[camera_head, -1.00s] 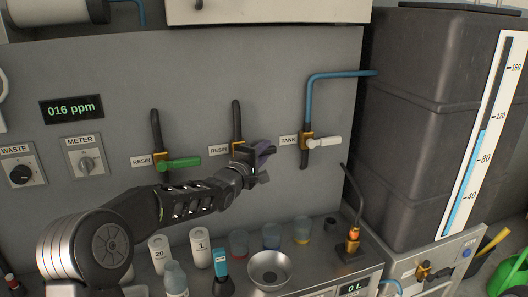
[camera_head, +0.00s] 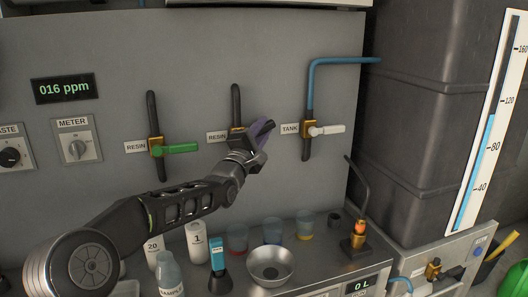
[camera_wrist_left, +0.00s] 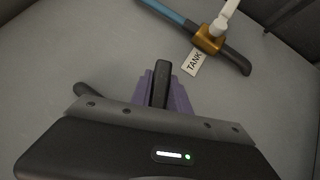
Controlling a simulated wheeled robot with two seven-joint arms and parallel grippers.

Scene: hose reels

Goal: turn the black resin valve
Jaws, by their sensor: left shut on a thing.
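The black resin valve sits on the grey panel between the green-handled resin valve (camera_head: 178,149) and the white-handled tank valve (camera_head: 326,130). Its brass body (camera_head: 236,138) shows beside its RESIN label (camera_head: 217,136). My left gripper (camera_head: 262,132) is at its handle, on the right of the body, with purple fingers pointing up and right. In the left wrist view the black handle (camera_wrist_left: 161,84) stands between the purple fingers, which are shut on it. The gripper hides most of the handle in the head view. My right gripper is not in view.
A steel counter below holds a metal bowl (camera_head: 270,266), white bottles (camera_head: 196,242), a blue-and-black device (camera_head: 218,262) and several beakers. A blue pipe (camera_head: 312,80) rises from the tank valve. A dark tank (camera_head: 430,120) stands at the right.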

